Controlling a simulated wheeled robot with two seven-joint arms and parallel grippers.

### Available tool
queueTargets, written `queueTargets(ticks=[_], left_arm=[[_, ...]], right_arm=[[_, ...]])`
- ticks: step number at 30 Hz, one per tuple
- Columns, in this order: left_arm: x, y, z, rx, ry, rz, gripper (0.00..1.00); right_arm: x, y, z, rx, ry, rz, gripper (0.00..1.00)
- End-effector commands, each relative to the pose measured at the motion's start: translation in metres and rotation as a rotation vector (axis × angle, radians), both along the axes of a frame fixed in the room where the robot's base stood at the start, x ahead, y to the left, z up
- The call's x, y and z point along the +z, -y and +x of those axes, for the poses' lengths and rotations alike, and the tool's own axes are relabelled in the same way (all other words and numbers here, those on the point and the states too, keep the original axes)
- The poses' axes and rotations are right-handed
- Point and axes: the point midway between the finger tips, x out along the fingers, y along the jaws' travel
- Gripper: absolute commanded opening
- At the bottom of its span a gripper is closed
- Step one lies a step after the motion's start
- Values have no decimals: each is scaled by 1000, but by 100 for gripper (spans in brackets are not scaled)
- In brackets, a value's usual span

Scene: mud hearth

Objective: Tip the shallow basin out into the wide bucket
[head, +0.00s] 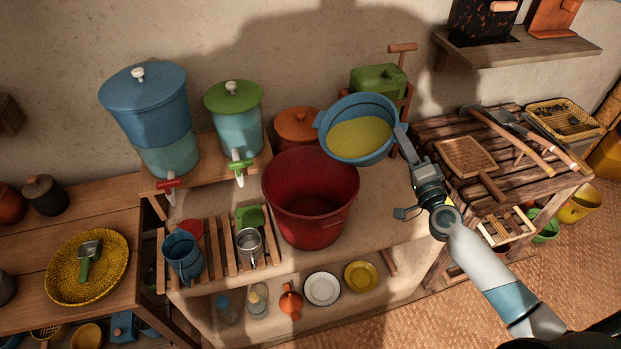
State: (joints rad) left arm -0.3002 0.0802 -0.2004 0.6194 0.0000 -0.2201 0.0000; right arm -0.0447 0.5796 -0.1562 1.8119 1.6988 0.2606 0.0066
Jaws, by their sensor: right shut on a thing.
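The shallow basin (362,112) is blue and holds a flat yellow-green content (360,139). It is tilted toward me, above and to the right of the wide bucket. My right gripper (405,140) is shut on the basin's right rim and holds it up. The wide bucket (309,208) is dark red and stands upright on the clay counter. Its inside looks empty where I can see it. My left gripper is not in view.
Two blue water dispensers (150,120) with taps stand left of the bucket. A slatted rack (215,258) with a blue mug and a metal cup lies in front of them. An orange lidded pot (297,127) and a green box (378,80) stand behind. A slatted table (430,135) with tools is at right.

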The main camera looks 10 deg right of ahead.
Motion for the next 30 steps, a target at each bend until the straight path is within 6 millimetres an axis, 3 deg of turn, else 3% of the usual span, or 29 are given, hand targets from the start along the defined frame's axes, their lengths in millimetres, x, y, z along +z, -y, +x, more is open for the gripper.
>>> queueTargets(ticks=[30], left_arm=[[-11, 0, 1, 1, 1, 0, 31]], right_arm=[[8, -22, -7, -2, 46, -134, 0]])
